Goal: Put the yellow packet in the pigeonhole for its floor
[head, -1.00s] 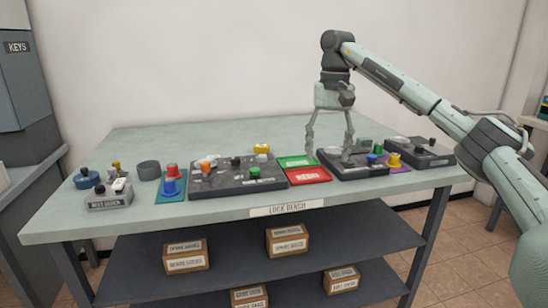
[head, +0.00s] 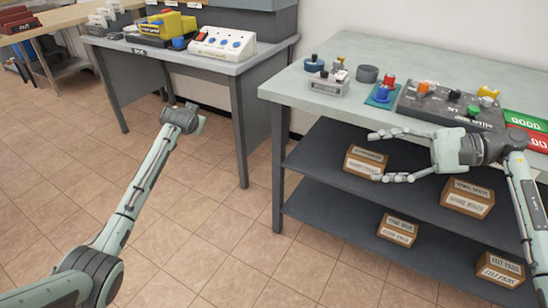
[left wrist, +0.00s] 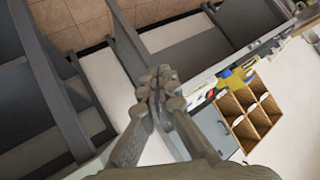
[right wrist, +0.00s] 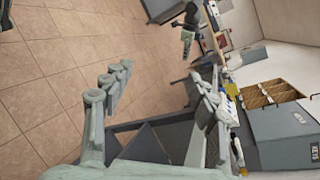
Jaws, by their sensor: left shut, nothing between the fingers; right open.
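No yellow packet can be made out for certain. A yellow object (head: 172,25) stands on the grey side table in the head view, but I cannot tell what it is. Wooden pigeonholes (left wrist: 245,112) show at the right in the left wrist view, and also in the right wrist view (right wrist: 272,95); their labels cannot be read. My left gripper (left wrist: 157,84) is shut and empty; in the head view its arm reaches over the floor. My right gripper (head: 375,156) is open and empty, in front of the lock bench, with its fingers pointing left.
The lock bench (head: 320,62) at the right carries dark boards and coloured knobs. Labelled boxes (head: 468,198) sit on its shelves. The grey side table (head: 215,65) also holds a white panel with blue knobs (head: 222,42). A wooden table (head: 60,18) stands far left. The tiled floor between is clear.

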